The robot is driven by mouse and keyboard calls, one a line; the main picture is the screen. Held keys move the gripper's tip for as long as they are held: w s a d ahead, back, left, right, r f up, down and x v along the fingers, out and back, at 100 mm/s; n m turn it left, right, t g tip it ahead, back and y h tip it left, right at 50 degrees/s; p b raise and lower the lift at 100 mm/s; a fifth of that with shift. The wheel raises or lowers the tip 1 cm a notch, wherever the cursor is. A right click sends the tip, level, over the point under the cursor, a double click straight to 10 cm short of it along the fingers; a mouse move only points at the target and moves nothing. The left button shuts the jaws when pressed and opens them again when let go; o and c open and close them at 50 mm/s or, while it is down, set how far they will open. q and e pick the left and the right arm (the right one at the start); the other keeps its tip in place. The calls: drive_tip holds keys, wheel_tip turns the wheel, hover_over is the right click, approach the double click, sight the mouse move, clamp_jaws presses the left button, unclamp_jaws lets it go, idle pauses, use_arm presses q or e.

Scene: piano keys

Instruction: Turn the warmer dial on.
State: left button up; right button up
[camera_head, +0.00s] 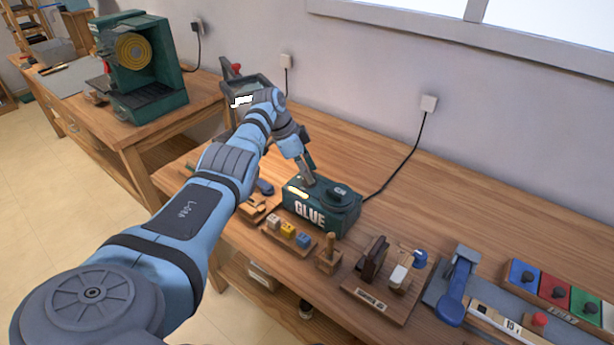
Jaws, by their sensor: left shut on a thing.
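The glue warmer (325,218) is a dark green box with "GLUE" in white on its front, standing on the wooden bench. Its top has a white "ON" mark (341,190) at the right and a bright yellow strip (297,192) at the left. My left arm reaches across from the lower left. My left gripper (309,181) points down at the warmer's top, left of the "ON" mark. It is shut on what seems to be the dial, which the fingers mostly hide; I cannot read its setting. My right gripper is not in view.
Small coloured blocks on a wooden rack (288,230) stand in front of the warmer. A wooden tool holder (385,285) and a blue lever device (455,290) are to the right. A black cord (397,165) runs from the warmer to the wall. The bench behind is clear.

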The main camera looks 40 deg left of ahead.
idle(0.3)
use_arm(q)
drive_tip(key=o, duration=1.1)
drive_tip(key=shift+o, duration=0.2)
drive_tip(key=shift+r, duration=0.1)
drive_tip(key=v, duration=1.1)
drive_tip(key=shift+r, duration=0.35)
